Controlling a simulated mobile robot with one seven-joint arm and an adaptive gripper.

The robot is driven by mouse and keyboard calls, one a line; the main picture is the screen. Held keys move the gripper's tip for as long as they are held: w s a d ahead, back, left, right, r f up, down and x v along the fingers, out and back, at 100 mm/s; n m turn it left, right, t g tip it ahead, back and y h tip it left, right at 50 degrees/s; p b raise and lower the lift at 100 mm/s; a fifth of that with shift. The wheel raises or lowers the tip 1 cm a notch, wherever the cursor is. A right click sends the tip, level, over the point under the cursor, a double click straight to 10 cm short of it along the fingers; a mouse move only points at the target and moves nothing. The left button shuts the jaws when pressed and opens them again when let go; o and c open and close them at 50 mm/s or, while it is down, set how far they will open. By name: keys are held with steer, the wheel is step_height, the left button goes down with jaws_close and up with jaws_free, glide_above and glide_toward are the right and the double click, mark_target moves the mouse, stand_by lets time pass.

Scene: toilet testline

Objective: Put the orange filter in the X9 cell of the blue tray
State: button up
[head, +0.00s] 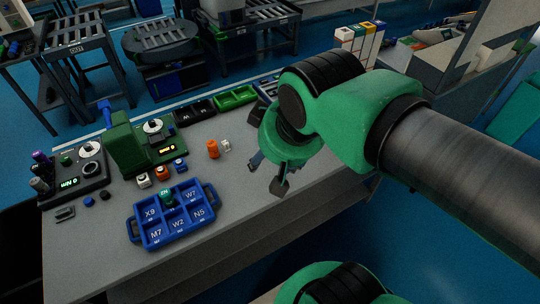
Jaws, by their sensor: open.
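The orange filter (212,149) stands upright on the grey table, behind and right of the blue tray. The blue tray (133,231) lies near the table's front edge. Its cell marked X9 (150,213) is at the back left and looks empty. A green piece (167,195) sits in the back middle cell and covers part of its label. My gripper (268,173) is open and empty above the table, to the right of the orange filter and apart from it. My arm hides part of the table on the right.
Small white, orange and blue pieces (162,173) line up behind the tray. A green machine (125,145) and a dark one (75,170) stand at the left. Black and green bins (235,97) line the back edge.

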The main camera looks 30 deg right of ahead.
steer(key=shift+s+a+r, duration=0.3)
steer(key=shift+a+r, duration=0.05)
steer(key=shift+o, duration=0.2)
steer(key=w+f+m+g+p, duration=0.1)
steer(key=w+f, duration=0.1)
steer(key=w, duration=1)
steer(key=w+f+m+p, duration=0.1)
steer(key=w+f, duration=0.1)
steer(key=w, duration=0.9)
steer(key=w+a+f+g+p, duration=0.1)
steer(key=w+a+f, duration=0.2)
steer(key=w+f, duration=1.5)
step_height(320, 180, down, 3)
steer(key=shift+w+r+m+p, duration=0.15)
steer(key=shift+w+m+p, duration=0.15)
steer(key=shift+p, duration=0.1)
